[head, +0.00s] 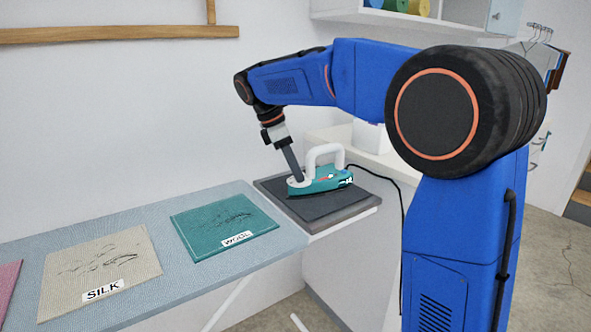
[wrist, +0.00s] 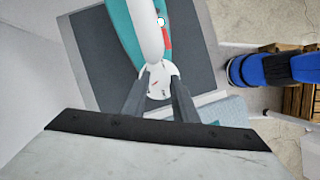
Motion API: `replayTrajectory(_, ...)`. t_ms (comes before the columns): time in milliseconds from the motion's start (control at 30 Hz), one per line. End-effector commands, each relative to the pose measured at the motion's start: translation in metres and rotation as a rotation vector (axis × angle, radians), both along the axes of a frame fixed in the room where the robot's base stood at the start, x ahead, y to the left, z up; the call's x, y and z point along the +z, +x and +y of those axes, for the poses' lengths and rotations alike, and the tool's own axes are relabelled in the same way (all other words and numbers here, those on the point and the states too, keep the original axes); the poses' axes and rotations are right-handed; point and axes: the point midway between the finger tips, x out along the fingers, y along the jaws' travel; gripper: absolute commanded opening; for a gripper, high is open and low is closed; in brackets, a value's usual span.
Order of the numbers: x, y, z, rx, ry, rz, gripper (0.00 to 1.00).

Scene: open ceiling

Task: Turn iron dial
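A teal iron (head: 322,181) with a white handle (head: 325,157) rests on a dark pad (head: 345,201) at the far end of the ironing board. Its round white dial (wrist: 158,82) has small marks and lies at the near end of the handle in the wrist view. My gripper (head: 298,179) points down at the dial from above. In the wrist view my gripper (wrist: 159,80) has its two grey fingers apart, with the dial's face showing between them. The fingertips overlap the dial's edges; I cannot tell whether they touch it.
The board (head: 160,222) carries a teal wool cloth (head: 224,226) and a beige silk cloth (head: 99,268), with a pink cloth (head: 8,285) at the left edge. A black cord (head: 388,178) runs right from the iron. A wall stands behind.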

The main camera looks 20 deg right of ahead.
Motion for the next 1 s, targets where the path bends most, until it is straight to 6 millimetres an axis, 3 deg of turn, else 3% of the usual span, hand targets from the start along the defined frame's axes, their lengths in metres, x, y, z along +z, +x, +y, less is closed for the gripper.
replayTrajectory(33, 0.0, 0.0, 0.0, 0.0, 0.0, -0.001, 0.35)
replayTrajectory(100, 0.0, 0.0, 0.0, 0.0, 0.0, -0.001, 0.45)
replayTrajectory(533, 0.01, 0.001, 0.004, 0.002, 0.0, -0.001, 0.45)
replayTrajectory(1000, 0.092, 0.006, 0.038, 0.002, 0.001, -0.004, 0.45)
